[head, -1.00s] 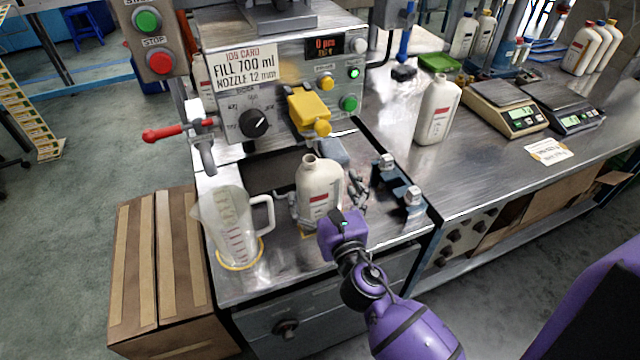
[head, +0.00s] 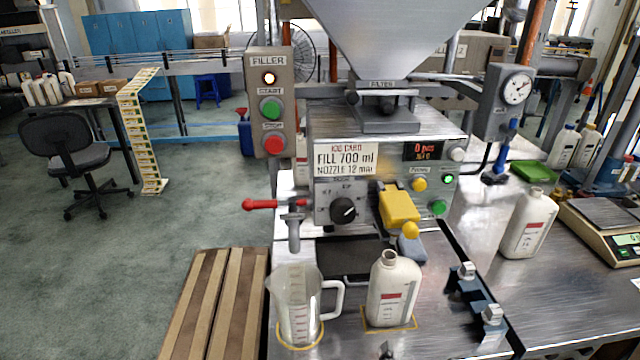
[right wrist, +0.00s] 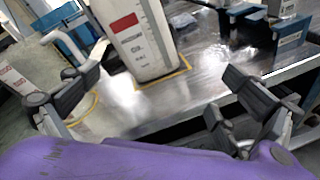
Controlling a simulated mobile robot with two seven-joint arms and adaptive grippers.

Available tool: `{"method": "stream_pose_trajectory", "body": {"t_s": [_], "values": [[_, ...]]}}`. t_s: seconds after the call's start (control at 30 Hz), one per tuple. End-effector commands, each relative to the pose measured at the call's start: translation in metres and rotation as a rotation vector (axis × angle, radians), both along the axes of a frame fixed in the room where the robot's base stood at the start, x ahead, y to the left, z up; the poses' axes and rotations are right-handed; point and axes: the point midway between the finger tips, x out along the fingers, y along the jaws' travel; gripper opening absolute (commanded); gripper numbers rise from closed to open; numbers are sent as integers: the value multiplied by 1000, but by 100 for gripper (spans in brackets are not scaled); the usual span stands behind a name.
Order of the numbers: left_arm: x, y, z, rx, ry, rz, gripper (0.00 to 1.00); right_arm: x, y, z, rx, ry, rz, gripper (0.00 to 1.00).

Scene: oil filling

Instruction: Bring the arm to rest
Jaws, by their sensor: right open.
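My right gripper (right wrist: 165,85) is open in the right wrist view, with its fingers spread wide and nothing between their tips. The white bottle (head: 393,291) with a red label mark stands upright on the metal bench inside a yellow outline. The same bottle shows in the right wrist view (right wrist: 135,35), beyond the fingers and apart from them. In the head view only a small dark tip, perhaps of my right gripper, shows at the bottom edge. My left gripper is in neither view.
A clear measuring jug (head: 297,308) stands left of the bottle. The filler machine (head: 385,160) with its hopper rises behind. A dark bracket (head: 480,300) is to the right. Another white bottle (head: 528,224) and a scale (head: 605,225) stand farther right.

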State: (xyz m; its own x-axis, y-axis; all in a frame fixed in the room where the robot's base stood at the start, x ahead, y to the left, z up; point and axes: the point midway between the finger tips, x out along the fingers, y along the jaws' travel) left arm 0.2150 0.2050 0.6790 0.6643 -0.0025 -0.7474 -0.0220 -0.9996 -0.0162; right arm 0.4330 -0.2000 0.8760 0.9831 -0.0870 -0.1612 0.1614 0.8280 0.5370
Motion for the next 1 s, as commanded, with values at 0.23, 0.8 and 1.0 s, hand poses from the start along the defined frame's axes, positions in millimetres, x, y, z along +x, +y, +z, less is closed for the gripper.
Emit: {"method": "stream_pose_trajectory", "body": {"t_s": [0.23,0.8,1.0], "values": [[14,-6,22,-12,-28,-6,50,-97,-16,-100,1203,197,-444,100],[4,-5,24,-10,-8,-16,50,-207,5,-170,2259,182,-1167,100],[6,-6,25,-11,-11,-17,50,-207,5,-170,2256,184,-1164,100]]}}
